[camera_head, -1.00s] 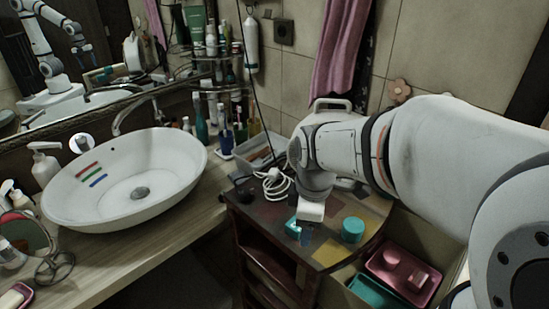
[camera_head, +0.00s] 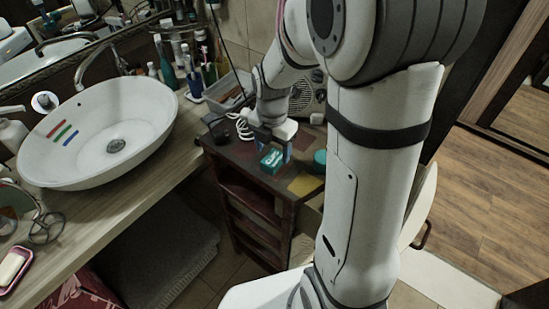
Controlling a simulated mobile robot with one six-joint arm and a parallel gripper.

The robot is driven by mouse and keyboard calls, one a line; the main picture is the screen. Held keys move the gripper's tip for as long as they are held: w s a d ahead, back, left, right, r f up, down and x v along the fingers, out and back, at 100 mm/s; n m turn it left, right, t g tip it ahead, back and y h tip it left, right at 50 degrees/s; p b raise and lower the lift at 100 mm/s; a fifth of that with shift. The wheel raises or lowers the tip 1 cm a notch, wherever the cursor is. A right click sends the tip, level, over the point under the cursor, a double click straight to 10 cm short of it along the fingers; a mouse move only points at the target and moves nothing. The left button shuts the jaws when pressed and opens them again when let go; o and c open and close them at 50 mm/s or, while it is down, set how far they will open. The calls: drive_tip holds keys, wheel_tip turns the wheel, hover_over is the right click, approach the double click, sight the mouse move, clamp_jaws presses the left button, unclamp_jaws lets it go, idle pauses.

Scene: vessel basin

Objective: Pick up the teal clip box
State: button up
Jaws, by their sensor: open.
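The teal clip box (camera_head: 271,160) lies on the top of the small dark cabinet (camera_head: 240,152), near its front edge. My gripper (camera_head: 272,150) is right above the box and points down, with its dark fingers apart. One finger shows at the box's right side. The box seems to lie at or just below the fingertips; I cannot tell whether they touch it. Part of the box's back is hidden by the gripper.
A teal round tub (camera_head: 320,157) stands right of the box, partly behind my arm. A white coiled cable (camera_head: 240,126) and a clear bin (camera_head: 232,92) lie behind. The white basin (camera_head: 98,135) is left.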

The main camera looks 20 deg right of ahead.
sight(273, 157)
wheel_tip(273, 157, down, 3)
drive_tip(key=shift+w+f, duration=0.1)
drive_tip(key=shift+w, duration=0.05)
drive_tip(key=c, duration=1.1)
